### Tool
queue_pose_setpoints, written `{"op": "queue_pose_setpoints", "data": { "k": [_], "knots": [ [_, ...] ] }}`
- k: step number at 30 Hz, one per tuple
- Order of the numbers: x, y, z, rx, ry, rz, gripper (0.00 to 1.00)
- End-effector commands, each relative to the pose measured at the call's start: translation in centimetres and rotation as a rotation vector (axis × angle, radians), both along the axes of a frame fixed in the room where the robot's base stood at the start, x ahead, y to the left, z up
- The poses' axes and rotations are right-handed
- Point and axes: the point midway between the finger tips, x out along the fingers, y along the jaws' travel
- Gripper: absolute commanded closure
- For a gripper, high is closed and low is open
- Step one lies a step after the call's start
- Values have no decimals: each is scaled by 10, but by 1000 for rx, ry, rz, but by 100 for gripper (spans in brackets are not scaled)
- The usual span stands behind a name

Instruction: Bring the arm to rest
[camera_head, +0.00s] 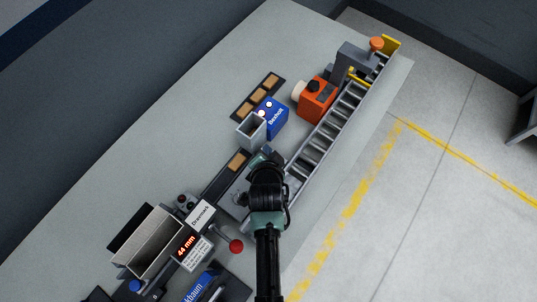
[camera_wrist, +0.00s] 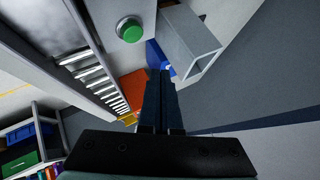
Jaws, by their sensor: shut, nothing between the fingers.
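My gripper (camera_head: 266,153) is over the middle of the grey bench (camera_head: 325,30), at the end of my dark arm reaching up from the bottom edge. In the wrist view its two dark fingers (camera_wrist: 160,74) are together with nothing between them. The arm hides part of the bench and the near stretch of the roller conveyor (camera_head: 325,138). No object is held.
Near the gripper are a blue box (camera_head: 275,118) and an open grey bin (camera_head: 250,130). An orange device (camera_head: 314,97) stands beside the conveyor. A red-knobbed lever (camera_head: 236,246) is left of my arm. A green button (camera_wrist: 130,30) shows in the wrist view.

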Motion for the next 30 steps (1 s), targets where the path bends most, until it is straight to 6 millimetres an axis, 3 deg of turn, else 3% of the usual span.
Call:
{"op": "queue_pose_setpoints", "data": {
  "k": [20, 23, 25, 29, 30],
  "knots": [
    [0, 0, 2, 0, 0, 0, 100],
    [23, 2, 28, -18, -70, 20, 100],
    [47, 3, 60, -43, -150, 44, 100],
    [91, 5, 146, -120, -349, 93, 100],
    [101, 5, 176, -149, -414, 107, 100]
  ]
}}
